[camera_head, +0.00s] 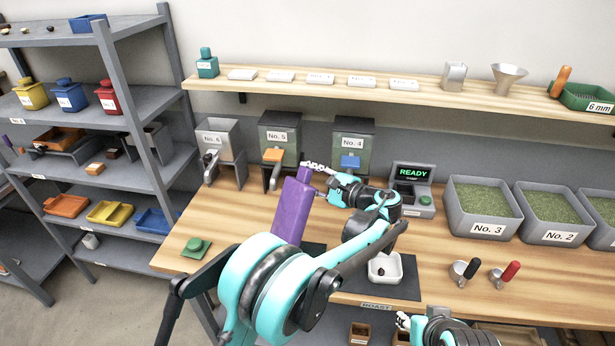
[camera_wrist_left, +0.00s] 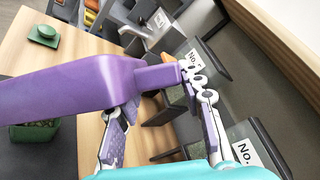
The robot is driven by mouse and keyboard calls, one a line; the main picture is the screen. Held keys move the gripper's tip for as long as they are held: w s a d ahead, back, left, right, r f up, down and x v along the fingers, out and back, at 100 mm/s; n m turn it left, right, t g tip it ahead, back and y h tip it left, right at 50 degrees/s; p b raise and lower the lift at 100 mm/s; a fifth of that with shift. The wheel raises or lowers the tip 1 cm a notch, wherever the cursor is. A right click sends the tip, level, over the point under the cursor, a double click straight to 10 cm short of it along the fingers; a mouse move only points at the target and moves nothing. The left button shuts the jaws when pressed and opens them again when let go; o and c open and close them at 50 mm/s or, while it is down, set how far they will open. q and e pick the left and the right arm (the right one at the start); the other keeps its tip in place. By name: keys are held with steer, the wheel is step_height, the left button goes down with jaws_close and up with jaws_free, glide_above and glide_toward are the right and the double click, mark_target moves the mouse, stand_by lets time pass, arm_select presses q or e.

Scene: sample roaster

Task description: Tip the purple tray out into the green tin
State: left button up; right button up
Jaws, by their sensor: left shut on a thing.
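The purple tray (camera_head: 293,207) is held up above the table, steeply tilted with its long body pointing down in the head view. My left gripper (camera_head: 315,180) is shut on the tab at its upper end. In the left wrist view the tray (camera_wrist_left: 70,98) runs from the gripper (camera_wrist_left: 165,98) to the left edge; its inside is hidden. A dark green tin (camera_wrist_left: 36,132) holding dark green contents stands below the tray in the wrist view. In the head view the tin is hidden behind the tray and my arm. My right gripper (camera_head: 403,321) is low at the bottom edge, its jaws unclear.
A green lid (camera_head: 197,248) lies on the table at left. A white dish (camera_head: 385,269) sits on a dark mat (camera_head: 405,288). Bean dispensers (camera_head: 278,150) stand behind. Grey bins (camera_head: 485,235) and two scoops (camera_head: 500,275) are at right.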

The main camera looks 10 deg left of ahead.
arm_select(q)
steer(key=shift+r, duration=0.1)
stand_by(0.4)
steer(key=shift+r+p, duration=0.95)
steer(key=shift+r, duration=0.5)
